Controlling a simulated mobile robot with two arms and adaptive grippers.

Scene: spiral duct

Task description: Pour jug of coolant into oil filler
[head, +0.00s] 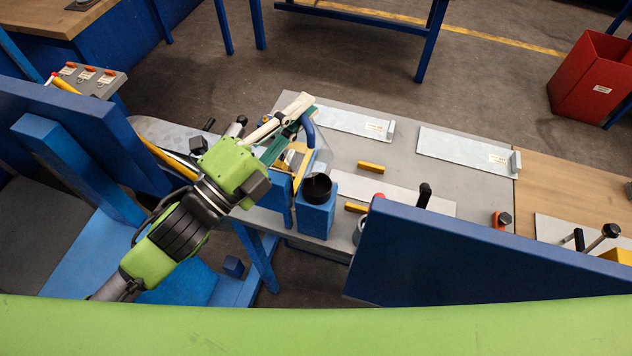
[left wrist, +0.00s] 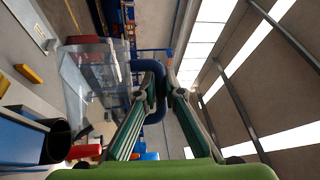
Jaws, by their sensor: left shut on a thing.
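The jug (left wrist: 92,85) is clear, with a blue handle (left wrist: 150,68). My left gripper (left wrist: 160,88) is shut on the handle. In the head view the handle (head: 308,132) and my left gripper (head: 300,112) are just behind the filler, with the faint clear body below the handle. The oil filler (head: 317,187) is a black round opening on top of a blue block (head: 315,216). The filler also shows in the left wrist view (left wrist: 56,142), close to the jug's body. I cannot tell the coolant level or the jug's exact tilt. My right gripper is out of view.
A grey bench (head: 395,160) carries pale metal plates (head: 465,153) and yellow bars (head: 371,167). A blue panel (head: 480,255) stands at the front right. A small panel with orange-topped parts (head: 88,78) is at the left. A red bin (head: 592,80) is at the back right.

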